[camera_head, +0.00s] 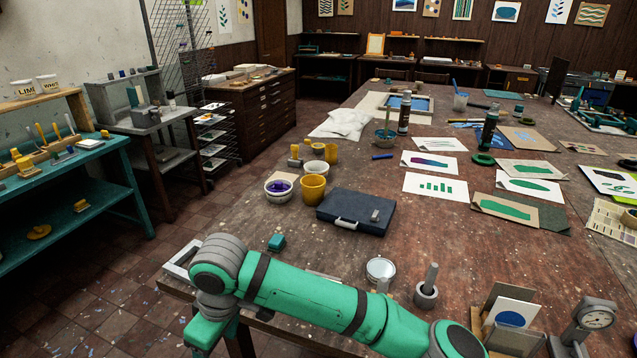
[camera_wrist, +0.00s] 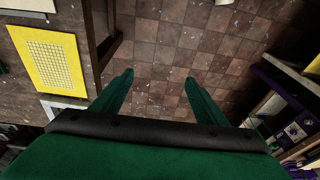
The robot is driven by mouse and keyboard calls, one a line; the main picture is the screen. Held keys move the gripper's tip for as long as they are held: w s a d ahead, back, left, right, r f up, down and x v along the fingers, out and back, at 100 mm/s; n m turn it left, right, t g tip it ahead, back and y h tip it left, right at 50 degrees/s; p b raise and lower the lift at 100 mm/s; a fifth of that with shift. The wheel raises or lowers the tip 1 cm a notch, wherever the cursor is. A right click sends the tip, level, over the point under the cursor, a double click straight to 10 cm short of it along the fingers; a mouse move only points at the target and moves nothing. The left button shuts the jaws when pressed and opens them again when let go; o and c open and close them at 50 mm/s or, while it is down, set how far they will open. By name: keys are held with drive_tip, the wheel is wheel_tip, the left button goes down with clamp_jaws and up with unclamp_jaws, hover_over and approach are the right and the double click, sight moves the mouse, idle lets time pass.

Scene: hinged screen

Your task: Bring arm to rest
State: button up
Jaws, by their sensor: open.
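My green arm (camera_head: 310,296) lies across the lower part of the head view, in front of the near edge of the large work table. My gripper is outside the head view. In the wrist view my gripper (camera_wrist: 158,78) shows two green fingers spread well apart. Nothing is between them. Tiled floor (camera_wrist: 185,50) shows beyond the fingertips, and the edge of a table is to their left.
The large table (camera_head: 400,235) carries a dark blue case (camera_head: 356,211), yellow cups (camera_head: 313,188), a mortar with pestle (camera_head: 427,290), a dial gauge (camera_head: 597,316) and several prints. A teal bench (camera_head: 95,160) stands at left. Tiled floor (camera_head: 120,270) between them is open.

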drive_tip(key=w+a+r+m+t+y, duration=0.1)
drive_tip(key=a+r+m+t+y, duration=0.25)
drive_tip(key=a+y, duration=0.4)
drive_tip(key=a+r+m+t+y, duration=0.2)
drive_tip(key=a+r+y, duration=0.3)
drive_tip(key=a, duration=0.4)
drive_tip(key=s+d+f+m+t+h, duration=0.2)
drive_tip(key=d+f+m+t+h, duration=0.3)
drive_tip(key=d+f, duration=0.4)
drive_tip(key=s+d+f+m+t+h, duration=0.2)
drive_tip(key=d+f+m+t+h, duration=0.3)
drive_tip(key=d+f+m, duration=0.4)
drive_tip(key=s+d+f+n+h, duration=0.2)
drive_tip(key=s+d, duration=0.7)
drive_tip(key=s, duration=0.3)
drive_tip(key=s+d+f+n+h, duration=0.2)
drive_tip(key=s+d+n+h, duration=0.1)
drive_tip(key=s+d, duration=0.6)
drive_tip(key=shift+s+d+f, duration=0.35)
drive_tip(key=shift+s, duration=1.35)
